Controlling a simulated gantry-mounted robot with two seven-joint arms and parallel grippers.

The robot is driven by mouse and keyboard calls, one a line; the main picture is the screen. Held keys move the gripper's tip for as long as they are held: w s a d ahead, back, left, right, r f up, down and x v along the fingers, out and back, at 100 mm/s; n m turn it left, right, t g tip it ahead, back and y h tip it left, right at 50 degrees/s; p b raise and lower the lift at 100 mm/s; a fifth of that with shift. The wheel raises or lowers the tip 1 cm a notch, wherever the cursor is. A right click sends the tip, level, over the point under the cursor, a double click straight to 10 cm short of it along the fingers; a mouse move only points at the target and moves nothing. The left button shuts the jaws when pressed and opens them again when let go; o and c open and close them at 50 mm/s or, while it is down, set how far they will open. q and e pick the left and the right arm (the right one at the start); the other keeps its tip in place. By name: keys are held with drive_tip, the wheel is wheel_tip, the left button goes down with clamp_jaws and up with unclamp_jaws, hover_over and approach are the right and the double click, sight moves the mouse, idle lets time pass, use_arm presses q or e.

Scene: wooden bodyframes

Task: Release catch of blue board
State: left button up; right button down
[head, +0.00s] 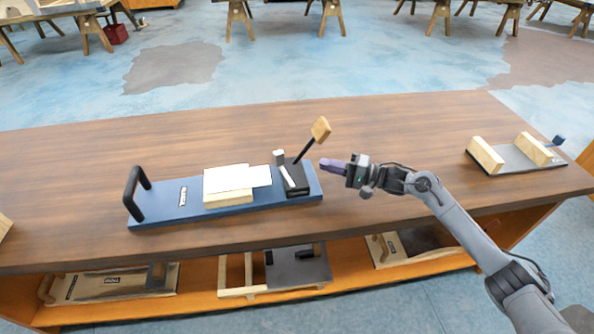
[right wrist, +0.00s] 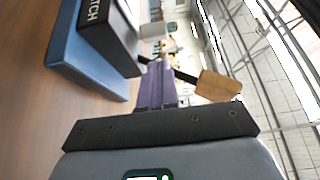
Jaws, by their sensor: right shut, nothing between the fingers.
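The blue board (head: 165,208) lies on the wooden table with a black handle (head: 134,190) at its left end. At its right end stands a black catch (head: 296,184) with a lever ending in a wooden paddle (head: 320,129), raised and tilted up to the right. My right gripper (head: 326,164) is shut and empty, just right of the catch and below the paddle. In the right wrist view its purple fingers (right wrist: 155,88) point toward the catch block (right wrist: 105,30), with the wooden paddle (right wrist: 219,86) to their right. Contact with the lever cannot be told. My left gripper is out of view.
A light wooden block with white sheets (head: 236,178) rests on the blue board. A grey board with wooden blocks (head: 515,158) lies at the table's right end. More boards sit on the shelf (head: 200,270) below. The table between is clear.

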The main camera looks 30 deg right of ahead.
sight(297, 168)
drive_tip(key=shift+d+f, duration=0.15)
drive_tip(key=shift+f, duration=0.3)
drive_tip(key=shift+w+a+b, duration=0.4)
drive_tip(key=shift+w+b, duration=0.05)
drive_tip(key=shift+w, duration=0.05)
drive_tip(key=b+x, duration=0.2)
drive_tip(key=x, duration=0.5)
drive_tip(key=shift+b+x, duration=0.5)
drive_tip(key=shift+x, duration=0.3)
drive_tip(key=shift+w, duration=0.1)
